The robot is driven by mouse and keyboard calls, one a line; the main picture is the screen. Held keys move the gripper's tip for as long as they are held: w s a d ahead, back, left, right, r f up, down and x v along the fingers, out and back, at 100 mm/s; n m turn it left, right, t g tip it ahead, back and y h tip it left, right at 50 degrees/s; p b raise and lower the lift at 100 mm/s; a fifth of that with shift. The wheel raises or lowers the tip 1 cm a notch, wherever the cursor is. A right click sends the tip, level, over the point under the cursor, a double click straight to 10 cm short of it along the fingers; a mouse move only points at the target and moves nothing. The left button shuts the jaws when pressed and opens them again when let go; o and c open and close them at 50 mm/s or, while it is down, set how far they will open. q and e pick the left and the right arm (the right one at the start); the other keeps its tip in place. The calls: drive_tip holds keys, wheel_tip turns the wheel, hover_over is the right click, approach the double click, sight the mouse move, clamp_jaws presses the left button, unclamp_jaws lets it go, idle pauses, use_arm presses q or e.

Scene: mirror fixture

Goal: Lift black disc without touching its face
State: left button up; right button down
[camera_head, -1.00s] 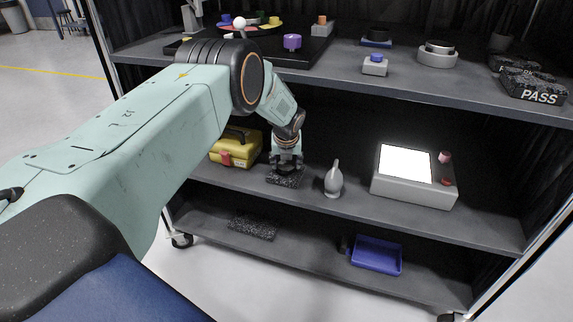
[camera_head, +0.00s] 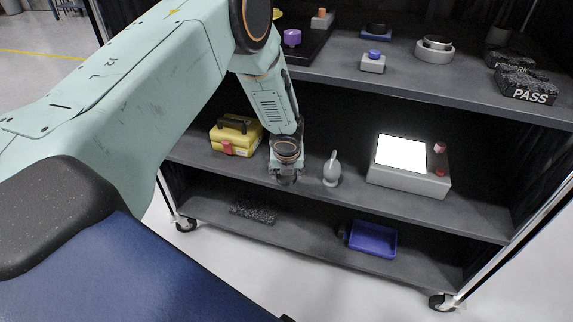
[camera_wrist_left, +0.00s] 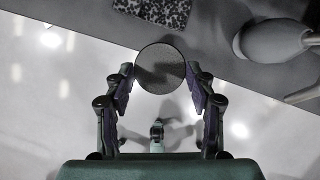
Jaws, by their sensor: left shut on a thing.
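The black disc (camera_wrist_left: 160,68) shows in the left wrist view, held at its rim between the two fingers of my left gripper (camera_wrist_left: 160,78). One finger is on each side and the round face between them is uncovered, with darker shading across it. In the head view my left gripper (camera_head: 286,176) points down at the front edge of the middle shelf; the disc is hard to make out there. A speckled grey foam block (camera_wrist_left: 155,9) lies on the shelf beyond the disc. My right gripper is not in view.
On the middle shelf (camera_head: 400,203) are a yellow toolbox (camera_head: 233,136), a grey blower bulb (camera_head: 332,174) close to my gripper's right, and a lit box (camera_head: 408,180). Below are a blue tray (camera_head: 373,240) and another foam block (camera_head: 253,213). Open floor lies in front.

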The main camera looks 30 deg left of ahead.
use_arm(q)
drive_tip(key=shift+s+d+b, duration=0.3)
drive_tip(key=shift+s+d, duration=0.25)
drive_tip(key=shift+s, duration=0.25)
drive_tip(key=shift+s+d+b, duration=0.45)
drive_tip(key=shift+s+b, duration=0.05)
drive_tip(key=shift+s, duration=0.2)
drive_tip(key=shift+s+d+b, duration=0.4)
drive_tip(key=shift+s+b, duration=0.1)
drive_tip(key=shift+s, duration=0.15)
drive_tip(key=shift+s+d+b, duration=0.45)
drive_tip(key=shift+s+b, duration=0.05)
drive_tip(key=shift+s, duration=0.2)
